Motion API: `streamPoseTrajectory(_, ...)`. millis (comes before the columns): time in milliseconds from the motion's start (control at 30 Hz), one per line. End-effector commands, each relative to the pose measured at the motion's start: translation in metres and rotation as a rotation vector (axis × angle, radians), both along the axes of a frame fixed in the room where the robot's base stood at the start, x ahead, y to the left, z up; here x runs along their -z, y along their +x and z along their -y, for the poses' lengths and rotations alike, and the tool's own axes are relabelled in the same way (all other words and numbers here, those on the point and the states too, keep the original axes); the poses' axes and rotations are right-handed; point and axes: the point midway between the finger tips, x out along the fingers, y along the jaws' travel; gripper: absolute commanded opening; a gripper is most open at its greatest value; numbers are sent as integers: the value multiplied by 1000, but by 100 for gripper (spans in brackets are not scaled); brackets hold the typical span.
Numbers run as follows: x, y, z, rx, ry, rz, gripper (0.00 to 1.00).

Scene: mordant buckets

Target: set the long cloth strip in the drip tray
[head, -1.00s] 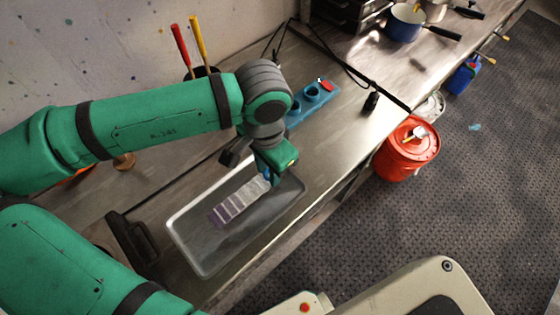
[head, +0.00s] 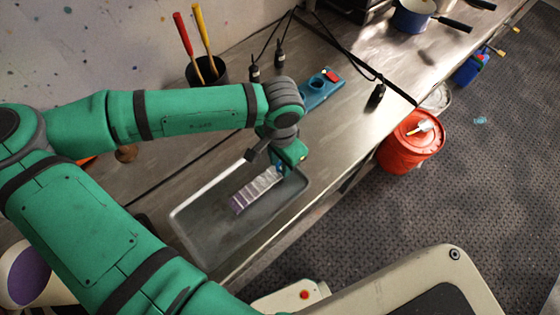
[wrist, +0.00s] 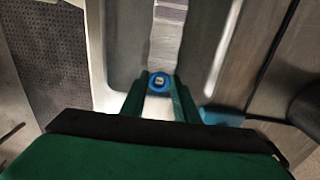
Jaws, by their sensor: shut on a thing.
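The long cloth strip (head: 257,190) is pale with purple-grey bands and a darker end. It extends over the metal drip tray (head: 213,240), toward its far right part. My gripper (head: 286,167) is shut on the strip's near end, at a blue round piece (wrist: 161,82) between the fingertips. In the wrist view, the strip (wrist: 167,38) runs away from the fingers above the tray floor (wrist: 126,45). I cannot tell whether the strip touches the tray.
A blue block with holes (head: 322,90) lies behind the tray. A dark cup (head: 207,72) holds red- and yellow-handled tools by the wall. Black cables cross the bench. A red bucket (head: 408,148) stands on the floor beyond the bench edge.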

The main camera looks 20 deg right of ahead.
Motion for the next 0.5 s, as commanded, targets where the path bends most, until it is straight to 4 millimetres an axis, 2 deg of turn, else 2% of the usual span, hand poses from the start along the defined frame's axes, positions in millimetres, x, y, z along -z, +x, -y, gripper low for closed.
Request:
streamPoseTrajectory(33,2,0,-4,-6,7,-2,32)
streamPoseTrajectory(100,2,1,-4,-8,7,-2,46)
streamPoseTrajectory(500,1,0,-3,-4,5,-3,46)
